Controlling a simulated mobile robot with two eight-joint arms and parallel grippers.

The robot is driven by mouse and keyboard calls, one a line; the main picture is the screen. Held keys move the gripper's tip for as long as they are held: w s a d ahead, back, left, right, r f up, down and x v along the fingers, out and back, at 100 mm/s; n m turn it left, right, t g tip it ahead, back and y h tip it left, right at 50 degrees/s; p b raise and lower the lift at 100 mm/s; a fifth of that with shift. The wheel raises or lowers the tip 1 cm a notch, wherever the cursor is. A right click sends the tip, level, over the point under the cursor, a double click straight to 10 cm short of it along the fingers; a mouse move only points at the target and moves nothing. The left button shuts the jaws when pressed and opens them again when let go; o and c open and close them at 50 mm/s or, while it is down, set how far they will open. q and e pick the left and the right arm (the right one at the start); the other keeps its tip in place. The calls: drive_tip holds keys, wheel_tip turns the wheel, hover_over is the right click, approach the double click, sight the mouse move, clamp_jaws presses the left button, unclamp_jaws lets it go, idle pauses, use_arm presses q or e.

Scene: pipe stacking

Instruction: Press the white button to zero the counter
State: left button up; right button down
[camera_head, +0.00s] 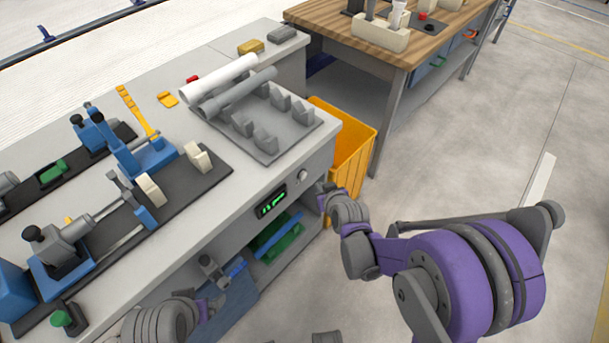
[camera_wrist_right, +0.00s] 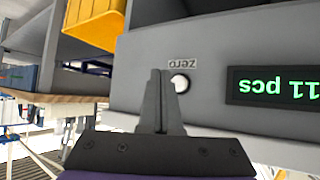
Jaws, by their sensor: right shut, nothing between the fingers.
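The white button (camera_head: 303,174) is on the front panel of the grey workbench, beside the counter display (camera_head: 271,202) with green digits. In the right wrist view the button (camera_wrist_right: 180,84) is round, with the label "zero" beside it, and the display (camera_wrist_right: 275,88) shows "11 pcs" upside down. My right gripper (camera_head: 322,188) is shut and empty, close to the panel just right of the button. In the wrist view its fingertips (camera_wrist_right: 160,73) appear just left of the button; contact is not visible. My left gripper (camera_head: 212,268) is low before the bench; its jaws are unclear.
A yellow bin (camera_head: 351,150) stands at the bench's right end, close behind my right gripper. A wooden-topped table (camera_head: 370,35) stands behind.

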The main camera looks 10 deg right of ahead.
drive_tip(key=shift+w+a, duration=0.85)
drive_tip(key=shift+w, duration=0.2)
idle(1.4)
drive_tip(key=shift+w+a, duration=0.25)
drive_tip(key=shift+w, duration=0.1)
drive_tip(key=shift+w+a, duration=0.25)
drive_tip(key=shift+w, duration=0.05)
idle(0.6)
idle(0.4)
drive_tip(key=shift+s+d+b, duration=0.3)
drive_tip(key=shift+s+d, duration=0.2)
drive_tip(key=shift+s, duration=0.15)
drive_tip(key=shift+s+d, duration=0.8)
drive_tip(key=shift+s, duration=0.2)
drive_tip(key=shift+s+d, duration=0.8)
drive_tip(key=shift+s, duration=0.2)
